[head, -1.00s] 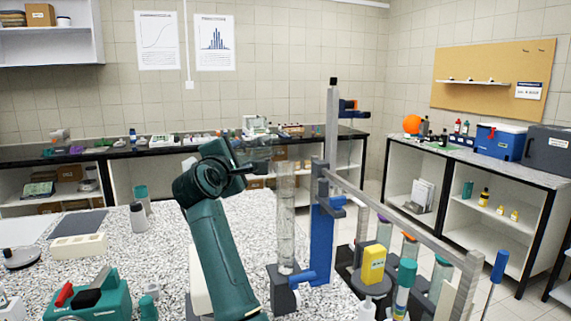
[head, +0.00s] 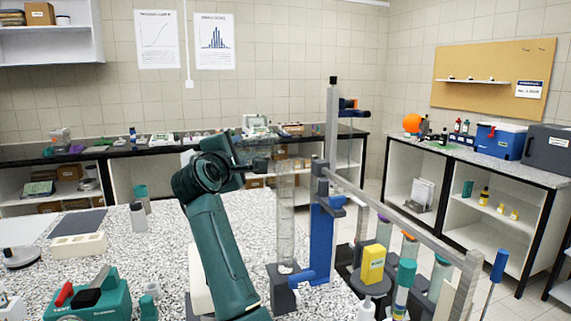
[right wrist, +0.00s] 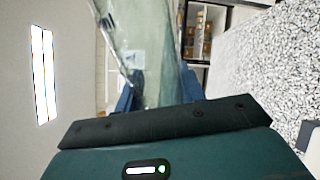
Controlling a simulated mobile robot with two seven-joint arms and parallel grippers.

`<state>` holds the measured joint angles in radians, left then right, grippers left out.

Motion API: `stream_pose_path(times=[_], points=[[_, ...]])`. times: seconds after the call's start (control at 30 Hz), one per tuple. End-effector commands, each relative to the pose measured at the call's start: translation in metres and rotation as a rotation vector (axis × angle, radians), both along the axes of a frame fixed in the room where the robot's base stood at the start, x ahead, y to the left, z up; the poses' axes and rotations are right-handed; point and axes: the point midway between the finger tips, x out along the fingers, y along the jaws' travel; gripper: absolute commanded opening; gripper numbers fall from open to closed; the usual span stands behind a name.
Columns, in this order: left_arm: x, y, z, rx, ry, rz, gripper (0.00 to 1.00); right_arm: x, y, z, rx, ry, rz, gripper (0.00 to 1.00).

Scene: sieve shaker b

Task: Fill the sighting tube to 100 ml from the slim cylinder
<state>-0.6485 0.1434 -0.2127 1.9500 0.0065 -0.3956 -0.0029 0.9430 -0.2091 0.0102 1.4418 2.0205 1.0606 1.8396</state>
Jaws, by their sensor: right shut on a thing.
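The sighting tube (head: 285,222) is a tall clear tube standing upright in a dark block with a blue fitting, in the middle of the head view. Its liquid level cannot be read. My right gripper (head: 258,166) is close to the tube's top. It is shut on a clear slim cylinder (right wrist: 152,55), which fills the middle of the right wrist view between the blue fingers. In the head view the cylinder is faint and seems tipped well over near the tube's mouth; its liquid cannot be made out. My left gripper is not in view.
A blue post (head: 322,240) with a grey rail stands just right of the tube. A yellow box (head: 372,264) and several capped tubes are further right. A teal device (head: 95,302) and a cream block (head: 79,246) lie on the speckled bench at left.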

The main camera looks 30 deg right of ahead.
Motion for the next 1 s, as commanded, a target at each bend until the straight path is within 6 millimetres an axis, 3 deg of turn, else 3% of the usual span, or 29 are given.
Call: stream_pose_path(times=[1.0], points=[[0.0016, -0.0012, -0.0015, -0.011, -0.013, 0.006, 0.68, -0.0024, -0.002, 0.0099, 0.06, -0.062, 0.001, 0.07]])
